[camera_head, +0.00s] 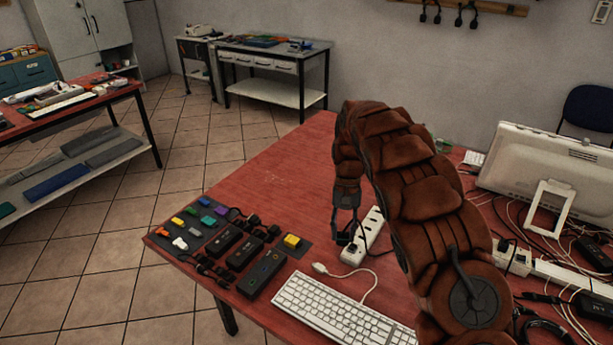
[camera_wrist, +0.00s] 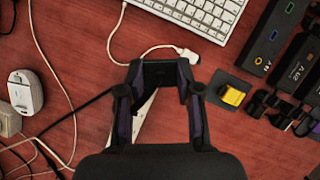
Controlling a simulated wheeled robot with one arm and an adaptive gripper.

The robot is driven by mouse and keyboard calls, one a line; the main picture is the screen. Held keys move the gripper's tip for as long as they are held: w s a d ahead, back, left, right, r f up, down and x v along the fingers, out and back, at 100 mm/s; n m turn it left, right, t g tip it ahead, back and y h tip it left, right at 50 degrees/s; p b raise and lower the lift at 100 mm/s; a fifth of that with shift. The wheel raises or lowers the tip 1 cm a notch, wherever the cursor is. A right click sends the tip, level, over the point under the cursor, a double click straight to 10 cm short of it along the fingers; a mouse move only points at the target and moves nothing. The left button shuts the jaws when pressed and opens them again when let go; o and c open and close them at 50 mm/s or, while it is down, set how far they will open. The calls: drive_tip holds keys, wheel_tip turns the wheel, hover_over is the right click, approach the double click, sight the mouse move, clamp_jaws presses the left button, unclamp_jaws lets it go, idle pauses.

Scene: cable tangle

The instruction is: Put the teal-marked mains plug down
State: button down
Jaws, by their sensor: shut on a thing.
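My gripper (camera_head: 346,212) is low over the red table, beside the white power strip (camera_head: 365,238). In the wrist view my gripper (camera_wrist: 158,82) is shut on a black plug (camera_wrist: 160,73), held between the fingertips. The plug also shows below the fingers in the head view (camera_head: 342,238). Its teal mark cannot be made out. A black cable (camera_wrist: 85,111) runs left from near the gripper. The strip (camera_wrist: 145,122) is partly hidden behind my fingers in the wrist view. I cannot tell whether the plug touches the table.
A white keyboard (camera_head: 335,312) and a white cable connector (camera_head: 320,268) lie in front. Black adapters (camera_head: 262,272) and a yellow block (camera_head: 292,241) on a dark mat stand left. Tangled cables and a white monitor (camera_head: 545,175) fill the right. The table's back left is clear.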

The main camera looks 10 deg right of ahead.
drive_tip(key=w+a+f+m+t+y+b, duration=0.1)
drive_tip(key=w+f+m+t, duration=0.2)
drive_tip(key=m, duration=0.8)
drive_tip(key=w+f+m+t+y, duration=0.1)
drive_tip(key=f+m+t, duration=0.3)
drive_tip(key=m, duration=0.8)
drive_tip(key=w, duration=1)
drive_tip(key=w+f+p, duration=0.1)
drive_tip(key=w, duration=0.4)
drive_tip(key=shift+w+a+f, duration=0.1)
drive_tip(key=shift+w+a, duration=0.2)
drive_tip(key=shift+w, duration=0.1)
drive_tip(key=shift+w, duration=0.1)
wheel_tip(320, 180, down, 4)
drive_tip(key=shift+r+b, duration=0.1)
drive_tip(key=shift+b, duration=0.95)
drive_tip(key=shift+r, duration=0.1)
